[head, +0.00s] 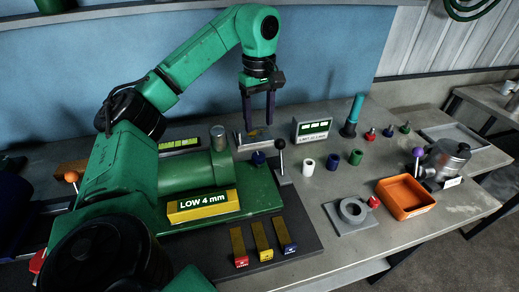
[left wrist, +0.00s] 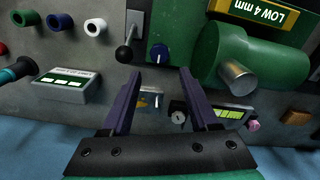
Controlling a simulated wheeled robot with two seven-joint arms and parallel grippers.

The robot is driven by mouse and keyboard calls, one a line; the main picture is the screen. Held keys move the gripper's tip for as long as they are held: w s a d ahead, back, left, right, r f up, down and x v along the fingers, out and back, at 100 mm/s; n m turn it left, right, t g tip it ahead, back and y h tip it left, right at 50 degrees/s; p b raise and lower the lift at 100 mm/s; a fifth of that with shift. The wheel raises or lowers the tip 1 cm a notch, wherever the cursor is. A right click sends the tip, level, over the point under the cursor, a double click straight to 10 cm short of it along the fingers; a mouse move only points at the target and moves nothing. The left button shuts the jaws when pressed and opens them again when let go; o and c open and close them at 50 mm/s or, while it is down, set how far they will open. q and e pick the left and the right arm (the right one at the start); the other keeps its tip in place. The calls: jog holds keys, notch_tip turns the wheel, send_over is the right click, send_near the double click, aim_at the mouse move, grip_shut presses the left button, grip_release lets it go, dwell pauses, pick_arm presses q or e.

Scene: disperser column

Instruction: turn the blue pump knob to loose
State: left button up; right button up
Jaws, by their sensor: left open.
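The blue knob (head: 258,158) sits at the right end of the green machine, beside a black-knobbed lever. It also shows in the left wrist view (left wrist: 158,53), with a pale pointer line on it. My left gripper (head: 258,125) is open and empty, with its two dark purple fingers pointing down above the bench behind the knob. In the left wrist view the knob lies just beyond the gap between the fingertips (left wrist: 160,73), and apart from them. Any marking for loose around the knob is too small to read. My right gripper is not in view.
The black-knobbed lever (head: 281,158) stands close to the right of the knob. The green cylinder (head: 190,172) with a "LOW 4 mm" sign lies to its left. A small metal box (head: 243,140) is behind it. White, blue and green rings and an orange tray (head: 404,197) are farther right.

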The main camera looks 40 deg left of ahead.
aim_at(259, 156)
pick_arm(q)
jog(key=f, duration=0.1)
jog(key=f+b, duration=0.1)
jog(key=f, duration=0.1)
jog(key=shift+s+d+f+b, duration=0.25)
jog(key=shift+s+f+b, duration=0.05)
jog(key=shift+f, duration=0.1)
jog(key=f, duration=0.1)
jog(key=f+p, duration=0.1)
jog(key=f, duration=0.2)
jog(key=shift+w+a, duration=0.4)
jog(key=f, duration=0.3)
jog(key=shift+w+a+f+p, duration=0.1)
jog(key=shift+w+a+p, duration=0.1)
jog(key=shift+p, duration=0.15)
jog(key=shift+s+d+f, duration=0.15)
jog(key=shift+f, duration=0.25)
jog(key=shift+d, duration=0.15)
jog(key=shift+f, duration=0.1)
grip_shut()
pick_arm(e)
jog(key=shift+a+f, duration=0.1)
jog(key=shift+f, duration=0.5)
